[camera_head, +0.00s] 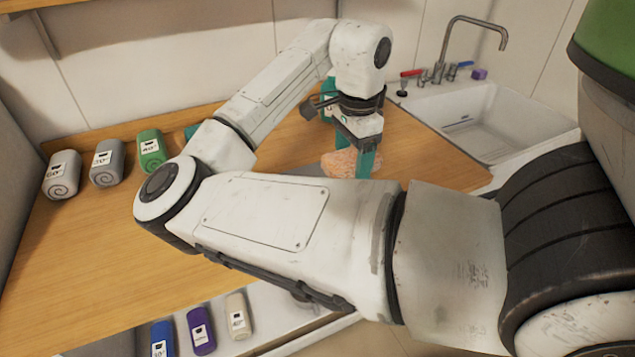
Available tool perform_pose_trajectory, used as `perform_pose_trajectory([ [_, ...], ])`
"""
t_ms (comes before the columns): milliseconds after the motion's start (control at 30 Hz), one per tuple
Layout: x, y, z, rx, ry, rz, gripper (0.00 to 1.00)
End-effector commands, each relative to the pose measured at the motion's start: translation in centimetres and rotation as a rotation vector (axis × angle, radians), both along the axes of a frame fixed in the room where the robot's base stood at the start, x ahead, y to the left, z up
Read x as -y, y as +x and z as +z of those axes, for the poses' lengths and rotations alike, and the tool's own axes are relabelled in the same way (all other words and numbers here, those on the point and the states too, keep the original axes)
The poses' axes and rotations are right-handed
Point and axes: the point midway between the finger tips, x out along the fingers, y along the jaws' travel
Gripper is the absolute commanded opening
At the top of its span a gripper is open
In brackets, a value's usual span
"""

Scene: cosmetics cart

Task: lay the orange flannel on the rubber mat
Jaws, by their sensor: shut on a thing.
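My gripper (358,165) is at the centre, pointing down, with teal fingers. It is shut on the orange flannel (339,162), a crumpled, pale orange cloth at the fingers, low over the wooden counter. Whether the flannel touches the surface below is unclear. A thin grey patch (308,170) shows just left of the flannel, above my forearm; it may be the rubber mat. My arm hides most of that area.
Light grey (62,175), dark grey (107,163) and green (152,150) labelled rolls stand at the back left. A white sink (490,120) with a tap is at right. Blue, purple and beige labelled items (201,330) sit lower in front. The left wooden counter (90,250) is clear.

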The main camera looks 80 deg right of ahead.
Motion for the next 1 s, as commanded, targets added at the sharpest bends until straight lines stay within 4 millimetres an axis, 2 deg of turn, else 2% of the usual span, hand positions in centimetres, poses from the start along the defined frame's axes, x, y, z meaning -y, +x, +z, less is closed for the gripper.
perform_pose_trajectory([
  [33,0.3,1.3,-0.4,0.002,0.002,0.008,0.46],
  [133,1.1,3.3,-1.4,0.002,0.001,0.007,0.46],
  [200,1.5,4.2,-3.0,0.001,0.002,0.005,0.46],
  [400,2.3,6.2,-5.6,0.002,0.001,0.003,0.46],
  [667,2.9,7.6,-7.5,0.002,0.001,0.004,0.46],
  [833,2.9,7.5,-9.7,0.001,0.001,0.001,0.46],
  [1000,2.9,7.4,-10.3,0.001,-0.001,0.001,0.46],
])
